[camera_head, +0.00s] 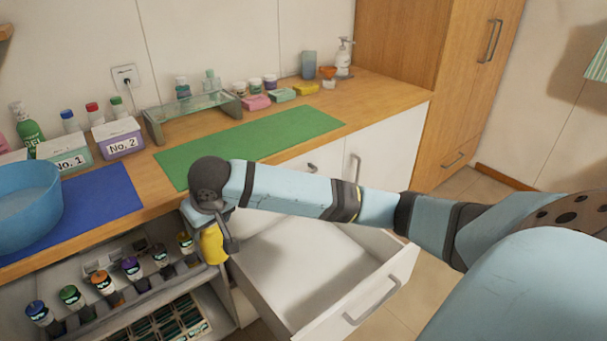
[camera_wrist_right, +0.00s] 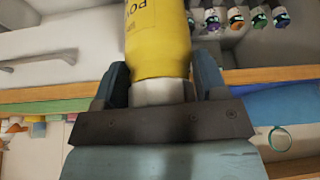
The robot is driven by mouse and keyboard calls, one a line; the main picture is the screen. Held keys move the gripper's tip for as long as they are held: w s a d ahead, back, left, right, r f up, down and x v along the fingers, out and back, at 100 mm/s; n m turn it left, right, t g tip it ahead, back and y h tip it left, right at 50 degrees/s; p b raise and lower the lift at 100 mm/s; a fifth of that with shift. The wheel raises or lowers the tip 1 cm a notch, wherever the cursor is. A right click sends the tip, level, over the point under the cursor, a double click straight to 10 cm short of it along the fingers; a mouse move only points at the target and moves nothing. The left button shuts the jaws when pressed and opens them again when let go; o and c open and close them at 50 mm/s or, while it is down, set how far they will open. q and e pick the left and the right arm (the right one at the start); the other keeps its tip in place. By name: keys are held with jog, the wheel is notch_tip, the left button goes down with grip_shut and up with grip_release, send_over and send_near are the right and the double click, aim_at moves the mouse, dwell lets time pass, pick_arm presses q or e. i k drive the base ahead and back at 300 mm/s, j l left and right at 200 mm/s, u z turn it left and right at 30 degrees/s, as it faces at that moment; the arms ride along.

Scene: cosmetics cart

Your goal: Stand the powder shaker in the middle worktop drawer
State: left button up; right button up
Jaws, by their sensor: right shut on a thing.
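The yellow powder shaker (camera_head: 212,244) is held in my right gripper (camera_head: 216,219), beside the left wall of the open drawer at worktop height or lower. In the right wrist view the shaker (camera_wrist_right: 158,38) sits between both fingers of the gripper (camera_wrist_right: 161,84), and part of its black lettering shows. The white middle worktop drawer (camera_head: 310,264) is pulled out and its visible inside is empty. My forearm hides the drawer's back part. My left gripper is not in view.
An open cart shelf (camera_head: 120,285) left of the drawer holds several small capped bottles. A blue basin (camera_head: 25,205) stands on the worktop at left. A green mat (camera_head: 250,145) lies clear behind my arm. The drawer handle (camera_head: 372,302) juts out in front.

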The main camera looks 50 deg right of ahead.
aim_at(331, 293)
jog(key=l+u, duration=0.1)
jog(key=l, duration=0.5)
jog(key=k+l, duration=0.1)
jog(key=l, duration=0.55)
jog(key=k+l+u, duration=0.15)
jog(key=l, duration=1.1)
jog(key=k+u, duration=0.05)
